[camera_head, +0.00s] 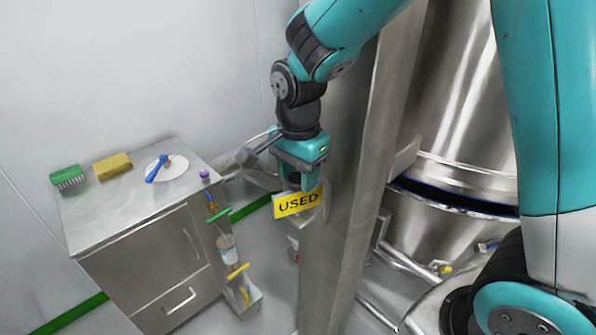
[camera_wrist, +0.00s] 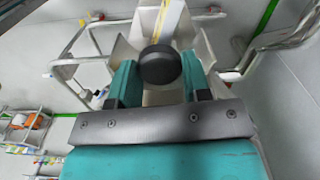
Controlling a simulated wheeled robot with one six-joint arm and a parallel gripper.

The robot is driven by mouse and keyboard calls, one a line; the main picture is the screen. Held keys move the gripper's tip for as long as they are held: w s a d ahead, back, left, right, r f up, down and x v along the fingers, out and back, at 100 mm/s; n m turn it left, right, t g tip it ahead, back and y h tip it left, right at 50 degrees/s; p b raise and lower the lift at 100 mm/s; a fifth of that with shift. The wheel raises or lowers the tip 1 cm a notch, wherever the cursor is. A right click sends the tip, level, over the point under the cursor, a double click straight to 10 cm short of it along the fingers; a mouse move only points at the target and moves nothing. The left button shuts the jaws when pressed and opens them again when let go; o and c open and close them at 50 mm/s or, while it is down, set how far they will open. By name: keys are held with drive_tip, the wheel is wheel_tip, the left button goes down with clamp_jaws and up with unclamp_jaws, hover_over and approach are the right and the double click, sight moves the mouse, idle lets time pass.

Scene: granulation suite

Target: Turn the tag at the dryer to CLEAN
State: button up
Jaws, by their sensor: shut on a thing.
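The yellow tag (camera_head: 298,203) reads USED in black letters and faces the head camera. It hangs just below my gripper (camera_head: 302,180), in front of a tall steel post. In the wrist view, my gripper (camera_wrist: 158,78) is shut on a dark round knob (camera_wrist: 158,64) between its two teal fingers. A white and yellow strip (camera_wrist: 172,18) shows beyond the knob; I cannot tell whether it is the tag. The steel dryer vessel (camera_head: 455,120) stands behind the post at the right. No CLEAN lettering is visible.
A steel cabinet (camera_head: 140,215) at the left carries a green brush (camera_head: 67,177), a yellow sponge (camera_head: 112,166) and a white dish (camera_head: 167,168) with a blue tool. A rack with tools (camera_head: 240,290) hangs on its side. The steel post (camera_head: 345,200) is close beside my gripper.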

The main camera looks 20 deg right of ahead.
drive_tip(key=n, duration=0.5)
drive_tip(key=shift+n+p, duration=0.3)
drive_tip(key=shift+p, duration=0.05)
drive_tip(key=n, duration=0.5)
drive_tip(key=shift+a+n+p, duration=0.1)
drive_tip(key=shift+n+p, duration=0.2)
drive_tip(key=n, duration=1)
drive_tip(key=shift+n+p, duration=0.3)
drive_tip(key=shift+p, duration=0.1)
drive_tip(key=shift+s, duration=0.1)
drive_tip(key=o, duration=0.9)
drive_tip(key=shift+o, duration=0.2)
